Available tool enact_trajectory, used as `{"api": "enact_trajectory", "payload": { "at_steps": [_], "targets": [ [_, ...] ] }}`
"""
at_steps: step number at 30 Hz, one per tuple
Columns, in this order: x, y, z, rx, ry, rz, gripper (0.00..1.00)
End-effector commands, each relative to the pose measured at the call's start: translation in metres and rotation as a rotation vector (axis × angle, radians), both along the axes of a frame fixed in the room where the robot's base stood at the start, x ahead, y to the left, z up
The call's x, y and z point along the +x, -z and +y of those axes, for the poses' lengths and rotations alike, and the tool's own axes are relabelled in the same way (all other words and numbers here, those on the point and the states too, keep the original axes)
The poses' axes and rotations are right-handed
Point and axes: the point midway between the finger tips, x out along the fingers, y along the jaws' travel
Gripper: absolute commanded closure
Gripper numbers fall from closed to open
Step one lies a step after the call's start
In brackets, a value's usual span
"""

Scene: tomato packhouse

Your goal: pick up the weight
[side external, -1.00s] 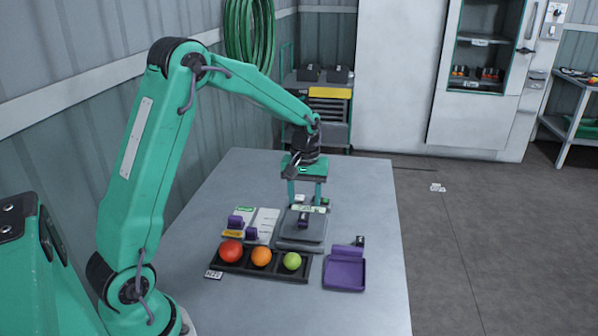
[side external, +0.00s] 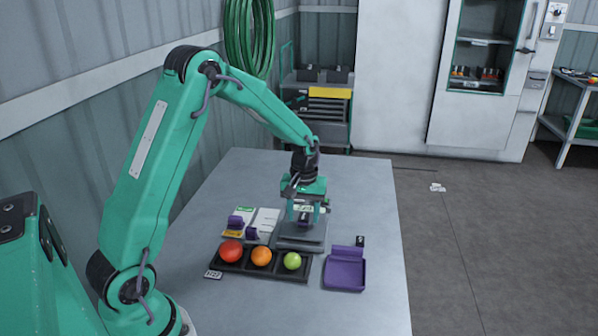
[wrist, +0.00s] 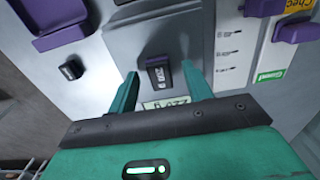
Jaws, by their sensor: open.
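A small dark weight (wrist: 157,72) with a pale label stands on the grey scale (side external: 298,241). In the side view the weight (side external: 304,219) is partly hidden by my gripper. My gripper (wrist: 159,75) is open, pointing down over the scale. In the wrist view its two green fingers show on either side of the weight, with gaps, and I see no contact. A second small dark block (side external: 360,240) stands on the table beside the purple tray; it also shows in the wrist view (wrist: 70,70).
The purple tray (side external: 345,287) lies right of the scale. A black holder (side external: 274,272) with red, orange and green tomatoes is in front. A white card (side external: 266,219) and purple blocks (side external: 235,222) lie left. The table's back left is clear.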

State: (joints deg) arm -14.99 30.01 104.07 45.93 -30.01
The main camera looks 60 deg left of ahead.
Motion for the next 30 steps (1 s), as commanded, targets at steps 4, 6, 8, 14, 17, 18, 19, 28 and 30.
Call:
{"api": "enact_trajectory", "payload": {
  "at_steps": [4, 6, 8, 14, 17, 18, 19, 28, 30],
  "targets": [
    [0.0, -0.0002, 0.0, 0.0, 0.0, 0.0, 0.5],
    [0.0001, -0.0003, 0.0, 0.0, 0.0, 0.0, 0.5],
    [0.0001, -0.0004, 0.0, 0.0, 0.0, 0.0, 0.5],
    [0.0001, -0.0004, 0.0, 0.0, 0.0, 0.0, 0.81],
    [0.0001, -0.0005, 0.0, 0.0, 0.0, 0.0, 1.0],
    [0.0004, -0.0008, 0.0001, 0.0, 0.0, -0.001, 1.0],
    [0.0004, -0.0008, 0.0001, 0.0, 0.0, -0.001, 1.0],
    [0.0007, -0.0036, 0.0001, 0.001, 0.0, -0.002, 1.0],
    [0.0009, -0.0071, 0.0001, 0.001, 0.0, -0.004, 1.0]
  ]
}}
